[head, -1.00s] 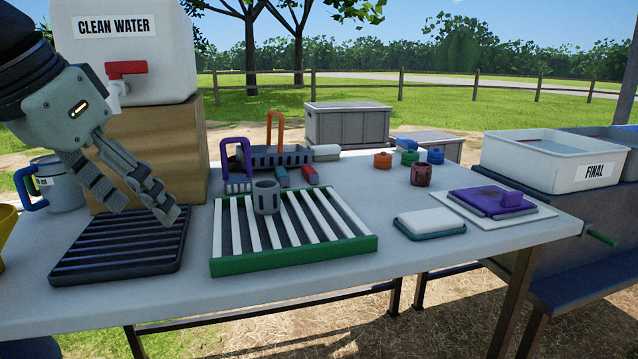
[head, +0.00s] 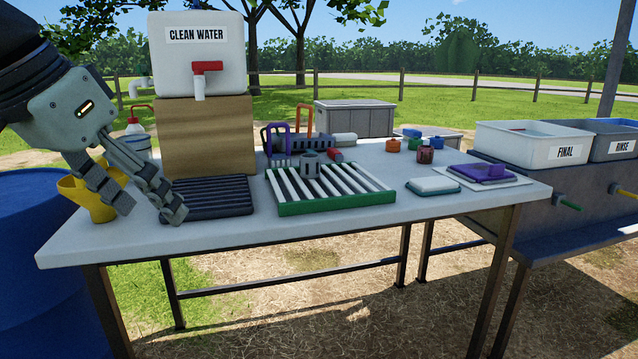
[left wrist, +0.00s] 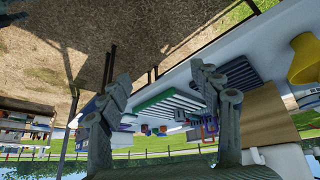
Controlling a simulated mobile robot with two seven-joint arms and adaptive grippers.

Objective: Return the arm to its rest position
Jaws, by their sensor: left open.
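My left gripper (head: 150,212) comes in from the left in the head view. Its fingers are apart, with nothing between them. It hangs at the left end of the white table (head: 330,215), in front of the yellow funnel-like vessel (head: 88,196) and the black ribbed mat (head: 215,200). In the left wrist view the two fingers (left wrist: 160,95) are spread wide, and the table shows upside down beyond them.
A clean water tank (head: 198,50) stands on a wooden block (head: 205,130). A green-and-white rack (head: 335,203) bears a grey cup (head: 310,165). A white sponge-like block (head: 432,185) and purple pad (head: 483,173) lie right. Basins (head: 530,148) stand beyond. A blue barrel (head: 40,260) stands at left.

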